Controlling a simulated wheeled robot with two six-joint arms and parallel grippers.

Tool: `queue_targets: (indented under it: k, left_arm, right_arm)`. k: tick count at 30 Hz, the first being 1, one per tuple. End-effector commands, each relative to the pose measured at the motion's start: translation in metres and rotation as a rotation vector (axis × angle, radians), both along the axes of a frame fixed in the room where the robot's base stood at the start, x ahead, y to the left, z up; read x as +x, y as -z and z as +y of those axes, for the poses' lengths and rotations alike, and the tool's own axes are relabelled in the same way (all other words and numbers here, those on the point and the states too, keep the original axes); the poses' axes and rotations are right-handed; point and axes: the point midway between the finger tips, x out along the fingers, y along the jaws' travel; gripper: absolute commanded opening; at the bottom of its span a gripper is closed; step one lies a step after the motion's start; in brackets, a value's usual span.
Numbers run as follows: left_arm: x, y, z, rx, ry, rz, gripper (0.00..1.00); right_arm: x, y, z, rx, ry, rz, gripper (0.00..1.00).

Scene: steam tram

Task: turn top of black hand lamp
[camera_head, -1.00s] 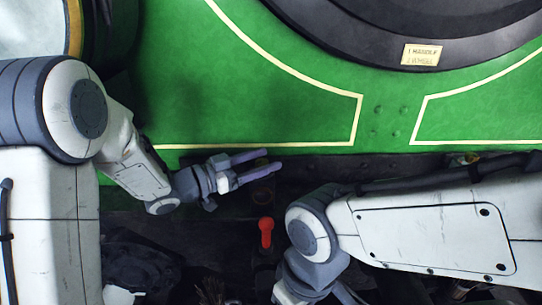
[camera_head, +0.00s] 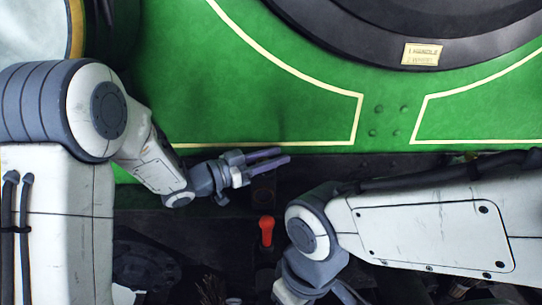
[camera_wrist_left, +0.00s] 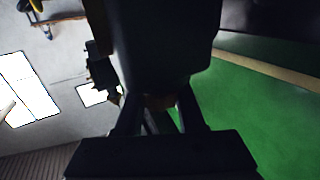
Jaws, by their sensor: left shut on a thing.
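My left gripper (camera_head: 284,157) reaches in from the left in the head view, low along the bottom edge of the green panel. Its two fingers lie close together, shut on the black hand lamp. In the left wrist view the lamp (camera_wrist_left: 165,45) is a large, dark, rounded body just beyond the fingers (camera_wrist_left: 160,112). The gripped part is in deep shadow, with a brownish patch between the fingertips. In the head view I cannot clearly make out the lamp against the dark ground. My right gripper is out of view.
A green panel (camera_head: 270,90) with cream lines fills the back. A black round rim with a small brass plate (camera_head: 421,54) is at upper right. A red-topped lever (camera_head: 266,229) stands below the left gripper, close to my right arm. The lower area is dark and cluttered.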

Motion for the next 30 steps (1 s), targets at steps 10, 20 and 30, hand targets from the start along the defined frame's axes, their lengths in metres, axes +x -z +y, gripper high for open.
queue_targets:
  k: [10,20,30]
  left_arm:
    - [-0.001,0.0,0.001,0.001,0.041,0.003,0.0]
    - [-0.003,-0.001,0.0,0.001,0.148,0.002,0.0]
    - [-0.011,-0.001,-0.002,0.002,0.417,0.003,0.0]
  right_arm:
    - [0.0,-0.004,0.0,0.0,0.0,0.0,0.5]
    - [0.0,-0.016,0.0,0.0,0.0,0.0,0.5]
    - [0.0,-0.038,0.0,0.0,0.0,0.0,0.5]
